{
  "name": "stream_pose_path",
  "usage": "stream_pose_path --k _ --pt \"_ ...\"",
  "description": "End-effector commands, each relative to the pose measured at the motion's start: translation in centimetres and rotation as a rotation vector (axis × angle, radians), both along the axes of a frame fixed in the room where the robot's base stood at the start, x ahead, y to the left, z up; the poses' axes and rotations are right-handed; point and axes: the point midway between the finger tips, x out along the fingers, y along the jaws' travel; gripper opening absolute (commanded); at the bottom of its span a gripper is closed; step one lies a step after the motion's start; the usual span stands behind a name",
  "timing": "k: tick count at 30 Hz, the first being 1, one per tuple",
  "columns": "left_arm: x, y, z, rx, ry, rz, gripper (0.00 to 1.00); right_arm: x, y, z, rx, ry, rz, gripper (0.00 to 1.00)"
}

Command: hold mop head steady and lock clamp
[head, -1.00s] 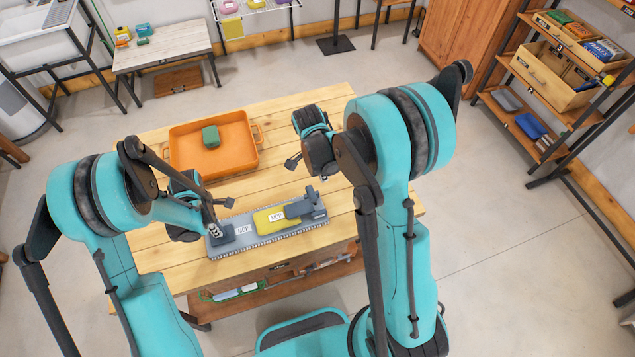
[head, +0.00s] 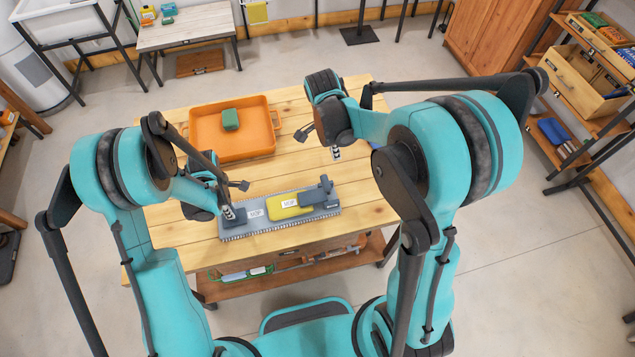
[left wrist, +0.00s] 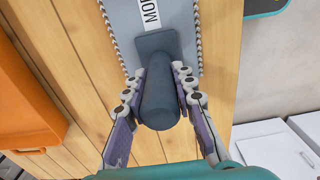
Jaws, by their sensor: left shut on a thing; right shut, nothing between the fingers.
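The mop head (head: 268,226) is a long grey board with a fringed edge, lying flat on the wooden table. It also shows in the left wrist view (left wrist: 178,14) with a white MOP label. A yellow pad (head: 277,211) with a MOP label sits at its middle. The dark grey clamp (head: 326,187) is at its right end; whether it is locked I cannot tell. My left gripper (head: 230,212) is shut around the dark upright grip (left wrist: 160,103) at the board's left end. My right gripper (head: 336,153) is shut and empty above the table, behind the clamp and apart from it.
An orange tray (head: 202,151) holding a green block (head: 230,119) stands at the table's back left. Bare tabletop (head: 375,206) lies to the right of the board. A lower shelf (head: 235,290) under the table carries several items.

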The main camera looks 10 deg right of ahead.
Motion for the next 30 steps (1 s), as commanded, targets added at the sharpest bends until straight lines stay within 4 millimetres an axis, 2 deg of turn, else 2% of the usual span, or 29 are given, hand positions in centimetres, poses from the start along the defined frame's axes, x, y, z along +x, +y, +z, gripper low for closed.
stream_pose_path --k 2,3,5,6,17,20,30 --pt "0.0 0.1 0.0 0.001 0.000 0.001 0.00 0.0 0.0 0.0 0.000 0.000 0.000 0.00" --pt "0.0 0.1 0.0 0.001 0.000 0.001 0.31 0.0 0.0 0.0 0.000 0.000 0.000 0.00" --pt "0.0 0.1 0.0 0.001 0.000 0.001 0.47 0.0 0.0 0.0 0.000 0.000 0.000 0.00" --pt "0.0 0.1 0.0 0.001 0.000 0.001 0.50 0.0 0.0 0.0 0.000 0.000 0.000 0.00" --pt "0.0 0.0 0.5 0.001 0.000 0.000 0.50 0.0 0.0 0.0 0.000 0.000 0.000 0.00" --pt "0.0 0.0 1.7 0.001 0.000 0.000 0.50 0.0 0.0 0.0 0.000 0.000 0.000 0.00" --pt "0.0 0.0 8.7 0.001 0.000 0.001 0.50 0.0 0.0 0.0 0.000 0.000 0.000 0.00"
